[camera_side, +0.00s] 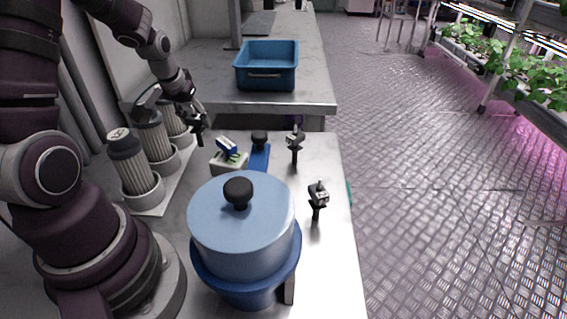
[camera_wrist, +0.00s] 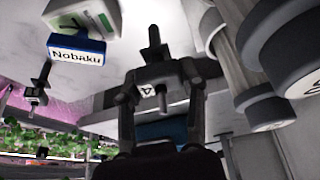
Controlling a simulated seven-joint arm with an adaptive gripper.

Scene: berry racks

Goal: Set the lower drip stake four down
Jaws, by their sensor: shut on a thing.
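My gripper (camera_side: 193,112) is shut on a dark drip stake (camera_side: 200,127), which hangs point-down beside the filter cylinders. In the wrist view my gripper's two fingers (camera_wrist: 163,88) close on the stake's head from both sides, and its dark shaft (camera_wrist: 155,45) sticks out beyond them. A figure that looks like a 4 shows on the held head. Whether the tip touches the table cannot be told. Two other dark stakes stand upright on the right of the table, one farther back (camera_side: 295,146) and one nearer (camera_side: 318,198).
Several ribbed cylinders in white cups (camera_side: 144,192) stand left of the held stake. A small pale block with a blue "Nobaku" tag (camera_wrist: 76,50) sits to its right. A large blue lidded pot (camera_side: 243,225) fills the front. A blue crate (camera_side: 267,80) stands on the back bench.

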